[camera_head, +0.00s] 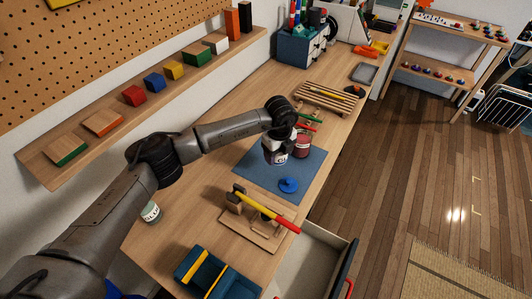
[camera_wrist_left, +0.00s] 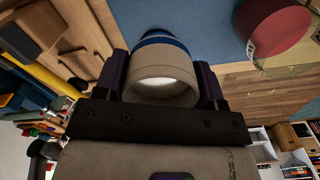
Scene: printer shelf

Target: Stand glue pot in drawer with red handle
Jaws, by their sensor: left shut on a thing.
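My left gripper (camera_head: 277,142) is over the blue mat, shut on a pale round pot, which I take to be the glue pot (camera_head: 275,157). In the left wrist view the pot (camera_wrist_left: 165,75) sits between the two fingers, with a blue band at its far end. In the head view the gripper hides much of it, and I cannot tell whether it touches the mat. An open drawer (camera_head: 306,262) sticks out at the front edge of the table, its pale inside partly visible. A red handle (camera_head: 350,288) shows on its front. My right gripper is not in view.
A red jar (camera_head: 302,148) stands close to the held pot. A blue disc (camera_head: 288,185) lies on the mat (camera_head: 252,173). A wooden board with a red-and-yellow tool (camera_head: 265,210) and a blue block-like holder (camera_head: 215,275) lie near the drawer.

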